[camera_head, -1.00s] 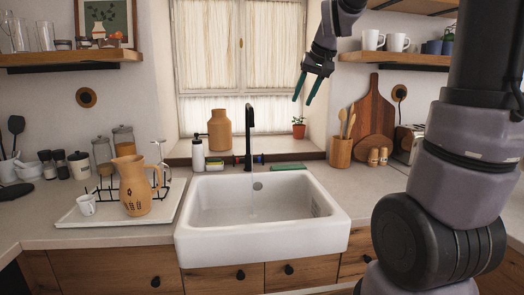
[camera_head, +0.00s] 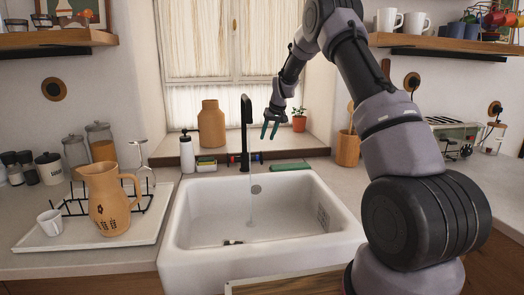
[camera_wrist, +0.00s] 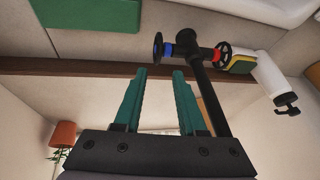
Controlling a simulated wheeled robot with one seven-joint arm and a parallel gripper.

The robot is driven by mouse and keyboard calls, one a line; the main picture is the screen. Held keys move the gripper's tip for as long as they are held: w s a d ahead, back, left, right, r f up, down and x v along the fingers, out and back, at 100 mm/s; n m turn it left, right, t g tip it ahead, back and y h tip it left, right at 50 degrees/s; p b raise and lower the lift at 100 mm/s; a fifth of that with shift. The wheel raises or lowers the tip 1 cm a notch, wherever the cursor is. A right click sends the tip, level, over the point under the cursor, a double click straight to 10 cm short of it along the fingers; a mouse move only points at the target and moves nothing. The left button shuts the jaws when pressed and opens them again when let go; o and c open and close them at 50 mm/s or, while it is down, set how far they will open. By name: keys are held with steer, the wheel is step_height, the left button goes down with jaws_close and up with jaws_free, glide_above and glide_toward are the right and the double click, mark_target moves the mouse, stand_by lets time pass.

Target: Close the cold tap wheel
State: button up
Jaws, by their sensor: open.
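The black tap (camera_head: 246,130) stands upright behind the white sink (camera_head: 185,222), and a thin stream of water falls from it. At its base, the cold wheel with the blue collar (camera_head: 259,157) is on the right and the red-collared side (camera_head: 230,158) on the left. The wrist view shows the black cold wheel (camera_wrist: 158,47) beside its blue collar, and the red-marked wheel (camera_wrist: 223,52) across the tap body. My gripper (camera_head: 270,134) is open and empty, above and slightly right of the cold wheel, apart from it. Its green fingers (camera_wrist: 159,76) point toward the wheel.
A green sponge (camera_head: 291,167) lies right of the tap. A white soap bottle (camera_head: 187,153) and a yellow-green sponge (camera_head: 207,165) are left of it. A clay vase (camera_head: 211,126) and potted plant (camera_head: 299,122) stand on the sill. A jug (camera_head: 103,200) stands on the left tray.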

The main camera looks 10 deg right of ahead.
mark_target(259, 158)
steer(key=x, duration=0.9)
steer(key=shift+f, duration=0.2)
steer(key=shift+c, duration=0.3)
jaws_close()
